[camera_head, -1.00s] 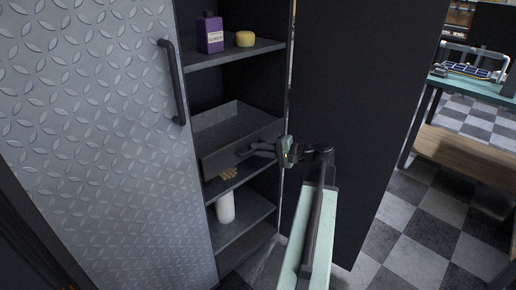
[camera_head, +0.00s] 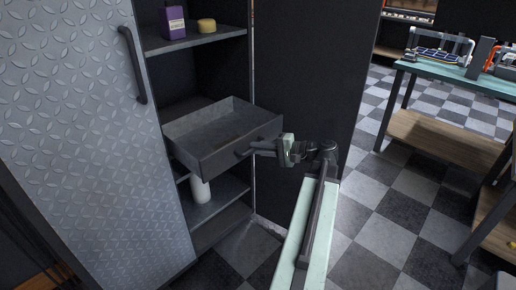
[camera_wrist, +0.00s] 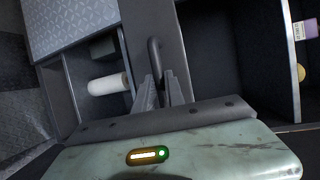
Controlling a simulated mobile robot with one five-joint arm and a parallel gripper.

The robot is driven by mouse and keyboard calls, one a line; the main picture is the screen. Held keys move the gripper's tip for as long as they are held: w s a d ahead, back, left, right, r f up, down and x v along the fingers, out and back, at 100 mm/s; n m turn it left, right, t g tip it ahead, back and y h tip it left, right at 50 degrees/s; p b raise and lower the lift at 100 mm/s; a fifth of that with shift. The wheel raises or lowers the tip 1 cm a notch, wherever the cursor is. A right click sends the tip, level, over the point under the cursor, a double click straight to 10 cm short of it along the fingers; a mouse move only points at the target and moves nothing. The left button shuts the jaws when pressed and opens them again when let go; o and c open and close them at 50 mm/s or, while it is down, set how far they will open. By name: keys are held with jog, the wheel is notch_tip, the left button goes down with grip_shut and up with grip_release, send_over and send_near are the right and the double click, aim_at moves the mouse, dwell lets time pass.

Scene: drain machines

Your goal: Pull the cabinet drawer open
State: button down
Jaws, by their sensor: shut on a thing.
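The cabinet drawer (camera_head: 215,125) is a dark grey open box, slid partway out of the cabinet. It looks empty. Its front carries a dark bar handle (camera_wrist: 154,58). My gripper (camera_head: 258,147) is at the drawer front, shut on the handle; in the wrist view its two fingers (camera_wrist: 164,90) close around the lower end of the handle. The cabinet's patterned metal door (camera_head: 75,130) stands at the left, with a long vertical handle (camera_head: 132,65).
A white cylinder (camera_head: 200,190) stands on the shelf below. A dark panel (camera_head: 305,100) stands right of the drawer. A workbench (camera_head: 450,80) is farther right; checkered floor lies between.

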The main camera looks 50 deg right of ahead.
jog(key=c, duration=1.4)
grip_release()
jog(key=shift+s, duration=0.1)
jog(key=p+v, duration=0.1)
jog(key=v, duration=0.6)
jog(key=shift+s, duration=0.3)
jog(key=shift+s+d, duration=0.1)
